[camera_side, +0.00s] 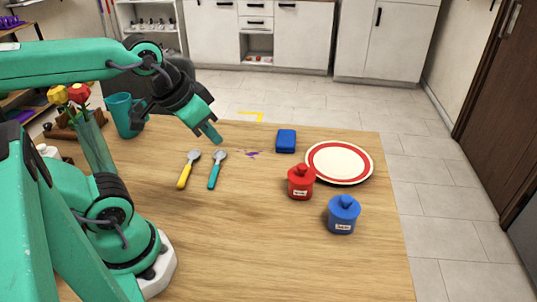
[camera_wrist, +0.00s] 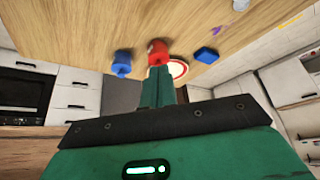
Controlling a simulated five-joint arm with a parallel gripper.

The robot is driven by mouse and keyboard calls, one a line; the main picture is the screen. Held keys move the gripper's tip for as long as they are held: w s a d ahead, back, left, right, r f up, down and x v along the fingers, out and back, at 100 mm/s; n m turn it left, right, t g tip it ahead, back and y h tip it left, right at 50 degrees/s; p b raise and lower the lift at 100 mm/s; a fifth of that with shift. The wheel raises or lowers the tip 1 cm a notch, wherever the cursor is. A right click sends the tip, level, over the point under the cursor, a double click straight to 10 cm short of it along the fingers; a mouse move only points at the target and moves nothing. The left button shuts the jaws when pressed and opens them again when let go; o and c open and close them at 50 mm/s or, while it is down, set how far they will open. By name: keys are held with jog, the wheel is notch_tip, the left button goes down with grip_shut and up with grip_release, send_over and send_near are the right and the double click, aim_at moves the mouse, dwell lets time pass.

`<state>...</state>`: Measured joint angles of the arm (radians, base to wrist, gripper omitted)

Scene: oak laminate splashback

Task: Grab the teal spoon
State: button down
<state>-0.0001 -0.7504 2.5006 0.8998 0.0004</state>
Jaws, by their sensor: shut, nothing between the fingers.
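The teal spoon (camera_side: 215,171) lies on the wooden table (camera_side: 270,240) in the side view, its bowl toward the back and its teal handle toward the front. A spoon with a yellow handle (camera_side: 186,171) lies just left of it. My gripper (camera_side: 214,137) is in the air above and behind the spoons, apart from both. Its fingers are shut with nothing between them. The wrist view shows the closed teal fingers (camera_wrist: 158,85) from behind. A spoon end (camera_wrist: 241,5) shows at that view's top edge, but I cannot tell which spoon it is.
A red jar (camera_side: 300,183), a blue jar (camera_side: 342,215), a blue block (camera_side: 286,141) and a red-rimmed plate (camera_side: 338,162) stand on the right. A teal mug (camera_side: 124,115) and a flower vase (camera_side: 97,148) are on the left. The front middle of the table is clear.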

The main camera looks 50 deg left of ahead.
jog(key=c, duration=2.1)
grip_release()
jog(key=o, duration=0.9)
jog(key=shift+c, duration=0.2)
jog(key=n+g, duration=0.6)
jog(key=n, duration=0.4)
send_over(214, 171)
notch_tip(214, 171, down, 17)
jog(key=shift+s+r, duration=0.1)
jog(key=shift+f, duration=1.3)
